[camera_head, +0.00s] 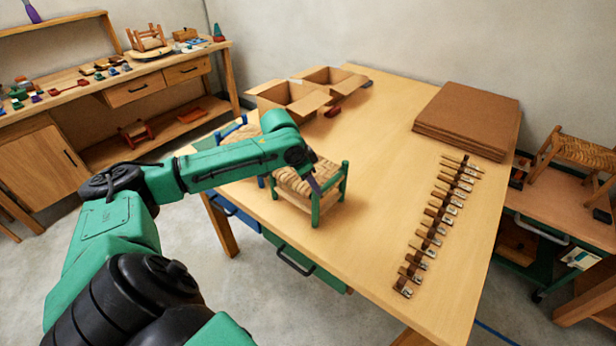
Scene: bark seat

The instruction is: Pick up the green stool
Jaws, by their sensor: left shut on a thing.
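The green stool (343,185) has green legs and a woven straw seat. It stands upright near the front left edge of the wooden table (390,250). My left arm reaches over it from the left, and the left gripper (316,187) is shut on the stool at its near side. The arm hides part of the stool's back and left side, and the fingertips are small and partly hidden. I cannot tell whether the stool's feet are touching the table. My right gripper is not in view.
A blue stool (232,130) is partly hidden behind my left arm. Open cardboard boxes (288,98) stand at the back, brown sheets (468,118) at the back right. A row of wooden-handled tools (437,222) lies along the right. The table's middle is clear.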

